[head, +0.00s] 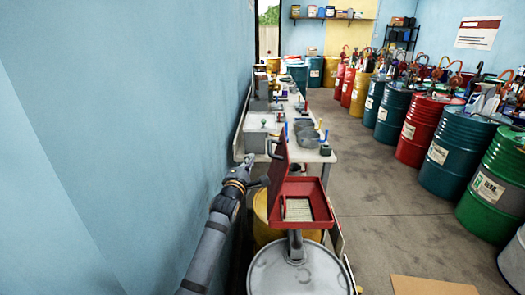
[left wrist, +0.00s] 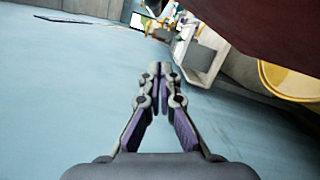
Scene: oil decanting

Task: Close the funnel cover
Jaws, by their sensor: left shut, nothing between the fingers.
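The red square funnel (head: 318,209) sits on a grey-lidded drum (head: 300,275), with a pale grate inside. Its red cover (head: 279,165) stands raised, nearly upright, along the funnel's left side. A dark handle (head: 271,148) is at the cover's upper left edge. My left gripper (head: 266,181) is just left of the cover's lower part, on its outer side; I cannot tell whether they touch. In the left wrist view, the gripper's fingers (left wrist: 159,69) are together and empty. A dark red surface, seemingly the cover (left wrist: 270,22), fills the upper right. My right gripper is not visible.
A blue wall (head: 150,120) runs close along the left of my left arm. A workbench (head: 319,153) with containers lies beyond the funnel. A yellow drum (head: 261,222) stands behind the grey-lidded one. Several drums line the right, with open floor (head: 375,200) between.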

